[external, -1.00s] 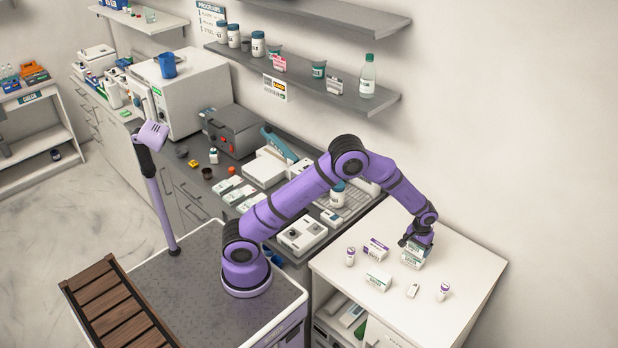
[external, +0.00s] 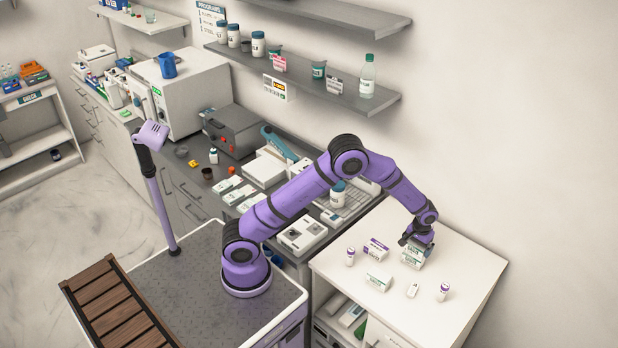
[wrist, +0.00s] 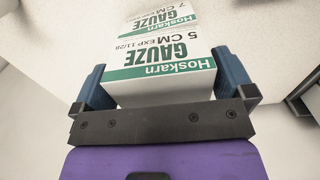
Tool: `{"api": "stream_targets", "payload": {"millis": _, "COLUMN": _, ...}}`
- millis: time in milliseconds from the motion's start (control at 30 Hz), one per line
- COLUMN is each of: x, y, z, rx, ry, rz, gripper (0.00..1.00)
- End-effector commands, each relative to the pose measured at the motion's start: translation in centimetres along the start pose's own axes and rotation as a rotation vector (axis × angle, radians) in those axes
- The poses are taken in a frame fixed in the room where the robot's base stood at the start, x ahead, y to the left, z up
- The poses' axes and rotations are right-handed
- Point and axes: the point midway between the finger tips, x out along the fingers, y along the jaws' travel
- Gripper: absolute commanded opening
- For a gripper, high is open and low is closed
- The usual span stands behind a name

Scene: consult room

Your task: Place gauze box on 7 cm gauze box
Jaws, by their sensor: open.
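The gauze box marked 5 CM (wrist: 160,75), white with a green band, sits between the fingers of my gripper (wrist: 160,62) in the wrist view. The 7 cm gauze box (wrist: 160,17) shows just beyond it, partly covered by it. In the external view the 7 cm box (external: 412,258) stands on the white counter top, with the 5 cm box directly above it and mostly hidden by my gripper (external: 417,242). The two boxes look stacked; the contact between them is hidden. My gripper is open around the 5 cm box.
The counter's front and right parts are clear. A shelf (external: 340,95) hangs on the wall behind.

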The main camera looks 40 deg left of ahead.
Motion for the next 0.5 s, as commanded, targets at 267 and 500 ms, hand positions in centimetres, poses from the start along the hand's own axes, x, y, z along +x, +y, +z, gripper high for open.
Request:
{"api": "stream_targets", "payload": {"millis": 267, "x": -5.8, "y": 0.0, "z": 0.0, "rx": 0.0, "ry": 0.004, "rz": 0.003, "gripper": 1.0}}
{"api": "stream_targets", "payload": {"millis": 500, "x": -9.3, "y": 0.0, "z": 0.0, "rx": 0.0, "ry": 0.001, "rz": 0.001, "gripper": 1.0}}
